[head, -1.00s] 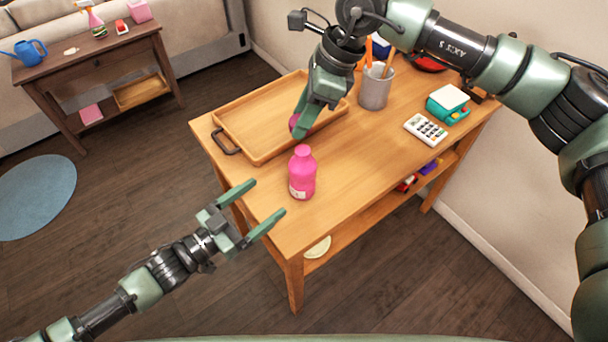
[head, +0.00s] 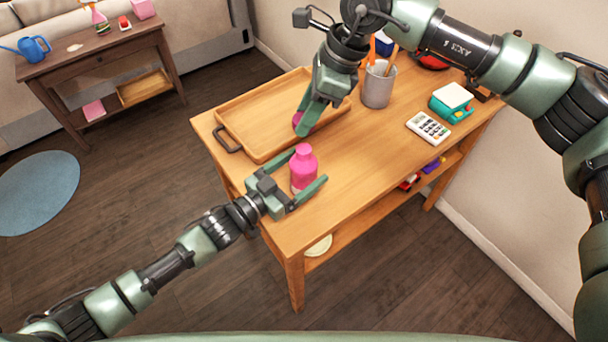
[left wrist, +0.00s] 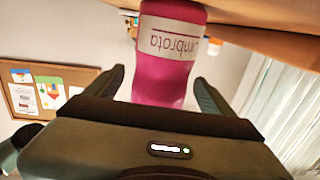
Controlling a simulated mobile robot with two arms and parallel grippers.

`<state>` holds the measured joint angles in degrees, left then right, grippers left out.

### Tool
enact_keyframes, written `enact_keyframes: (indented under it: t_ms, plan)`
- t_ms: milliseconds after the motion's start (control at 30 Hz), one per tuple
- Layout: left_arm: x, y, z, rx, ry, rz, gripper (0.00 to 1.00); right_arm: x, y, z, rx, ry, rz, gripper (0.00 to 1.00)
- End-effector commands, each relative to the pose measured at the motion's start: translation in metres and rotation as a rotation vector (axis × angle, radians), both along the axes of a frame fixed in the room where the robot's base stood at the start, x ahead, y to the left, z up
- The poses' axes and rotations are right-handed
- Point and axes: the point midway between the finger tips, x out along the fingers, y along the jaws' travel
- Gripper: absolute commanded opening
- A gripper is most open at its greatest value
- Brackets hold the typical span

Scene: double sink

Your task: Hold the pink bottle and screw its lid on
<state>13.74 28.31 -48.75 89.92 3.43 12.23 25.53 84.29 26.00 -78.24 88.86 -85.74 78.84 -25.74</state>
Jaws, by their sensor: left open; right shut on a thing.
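The pink bottle (head: 304,168) stands upright on the wooden table near its front left edge. In the left wrist view the bottle (left wrist: 166,70) shows a white label and sits between the fingers. My left gripper (head: 306,172) is open, with one finger on each side of the bottle; I cannot tell whether they touch it. My right gripper (head: 301,128) is above the tray's near edge, shut on a small pink lid (head: 297,119), mostly hidden by its fingers. The lid is apart from the bottle, beyond it in the head view.
A wooden tray (head: 236,117) with dark handles lies behind the bottle. The tabletop right of the bottle is clear.

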Motion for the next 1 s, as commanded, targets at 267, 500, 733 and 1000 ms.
enact_keyframes:
  t_ms: [267,500,733,1000]
  plan:
    - [0.000,-0.001,0.000,0.000,0.000,0.000,0.82,0.000,0.000,0.000,0.000,0.000,0.000,0.03]
    - [0.000,0.000,0.000,0.001,0.001,0.000,0.15,0.000,0.000,0.000,0.000,0.000,0.000,0.03]
    - [0.000,0.000,0.000,0.001,0.000,0.000,0.00,0.000,0.000,-0.003,0.000,0.001,0.000,0.03]
    - [0.000,0.000,0.000,0.001,0.001,0.000,0.00,-0.001,0.000,-0.039,0.004,0.003,-0.001,0.03]
